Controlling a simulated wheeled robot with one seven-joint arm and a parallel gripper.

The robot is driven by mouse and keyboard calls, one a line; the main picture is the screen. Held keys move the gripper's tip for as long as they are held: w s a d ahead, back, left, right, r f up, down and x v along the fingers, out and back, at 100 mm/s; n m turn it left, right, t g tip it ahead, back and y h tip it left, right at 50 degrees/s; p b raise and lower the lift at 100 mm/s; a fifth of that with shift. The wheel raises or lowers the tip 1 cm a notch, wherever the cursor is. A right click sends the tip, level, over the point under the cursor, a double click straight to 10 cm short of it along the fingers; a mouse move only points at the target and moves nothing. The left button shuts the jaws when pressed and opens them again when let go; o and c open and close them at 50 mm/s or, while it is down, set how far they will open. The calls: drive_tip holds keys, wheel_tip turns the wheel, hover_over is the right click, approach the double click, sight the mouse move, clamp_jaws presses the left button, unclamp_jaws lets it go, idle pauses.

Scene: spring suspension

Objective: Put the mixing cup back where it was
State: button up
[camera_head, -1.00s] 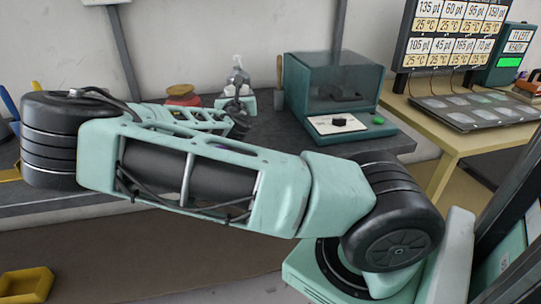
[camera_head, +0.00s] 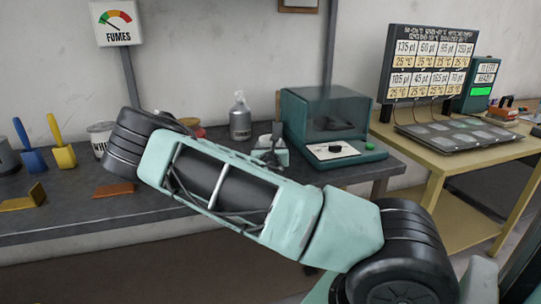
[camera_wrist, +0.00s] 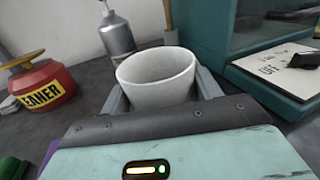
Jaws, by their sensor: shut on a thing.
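The mixing cup, a plain whitish open-topped cup (camera_wrist: 157,80), stands upright between my gripper's fingers (camera_wrist: 161,90) in the wrist view. My gripper is shut on it, with one grey finger on each side. The cup's lower part and base are hidden by my gripper's body, so I cannot tell whether it touches the bench. The cup is not clear there.
The teal cabinet (camera_head: 325,112) is close on the right. A grey bottle (camera_head: 240,118) and a wooden-handled tool (camera_wrist: 170,22) stand behind the cup. A red cleaner can (camera_wrist: 45,84) is at left.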

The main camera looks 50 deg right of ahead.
drive_tip(key=shift+f, duration=1.4)
drive_tip(key=shift+f, duration=0.1)
drive_tip(key=shift+f, duration=0.15)
drive_tip(key=o, duration=1.2)
